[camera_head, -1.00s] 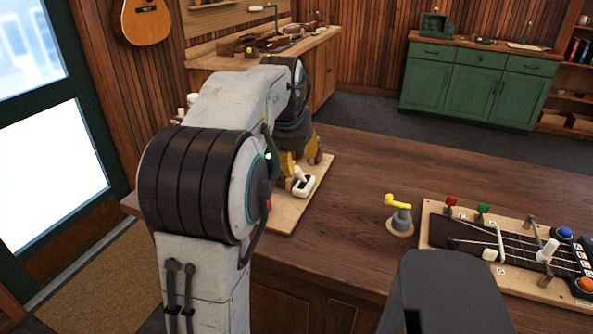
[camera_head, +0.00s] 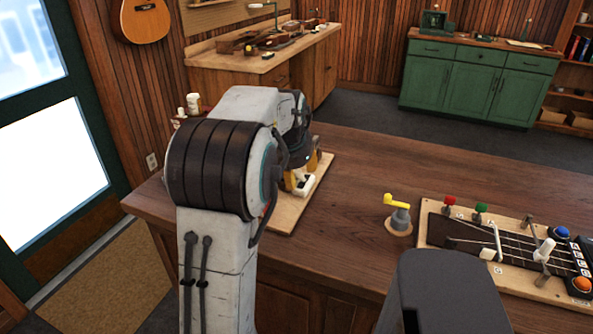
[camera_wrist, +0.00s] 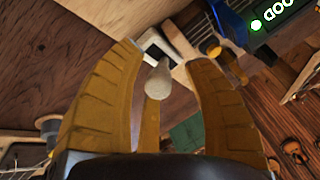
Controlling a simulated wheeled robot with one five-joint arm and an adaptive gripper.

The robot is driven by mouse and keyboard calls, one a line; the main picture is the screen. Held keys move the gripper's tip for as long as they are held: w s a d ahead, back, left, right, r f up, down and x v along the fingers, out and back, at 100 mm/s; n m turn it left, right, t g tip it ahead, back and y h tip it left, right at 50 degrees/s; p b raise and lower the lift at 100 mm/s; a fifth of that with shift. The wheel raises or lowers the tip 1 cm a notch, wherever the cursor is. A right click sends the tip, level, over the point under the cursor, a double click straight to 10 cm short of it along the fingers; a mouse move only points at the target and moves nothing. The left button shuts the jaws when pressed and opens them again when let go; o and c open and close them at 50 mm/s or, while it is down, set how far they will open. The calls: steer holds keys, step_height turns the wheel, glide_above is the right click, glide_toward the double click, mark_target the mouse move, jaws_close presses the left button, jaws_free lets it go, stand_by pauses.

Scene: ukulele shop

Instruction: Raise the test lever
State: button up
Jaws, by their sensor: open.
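The test lever is a pale rounded handle (camera_wrist: 158,82) on a small white housing with a dark slot (camera_wrist: 156,46). In the head view its white housing (camera_head: 305,185) sits on a light wooden board (camera_head: 288,210) at the left end of the counter, and the handle is mostly hidden by my gripper (camera_head: 314,166). In the wrist view my gripper (camera_wrist: 163,54) is open, its yellow fingers spread either side of the handle. I cannot tell whether any finger touches it.
A lit green display reading "OOD" (camera_wrist: 275,12) and a blue part (camera_wrist: 229,22) are close by in the wrist view. A yellow-handled crank (camera_head: 398,214) and a fretboard panel (camera_head: 435,231) stand to the right on the counter. The counter between is clear.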

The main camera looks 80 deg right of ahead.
jaws_close()
stand_by(0.3)
steer(key=shift+r, duration=0.15)
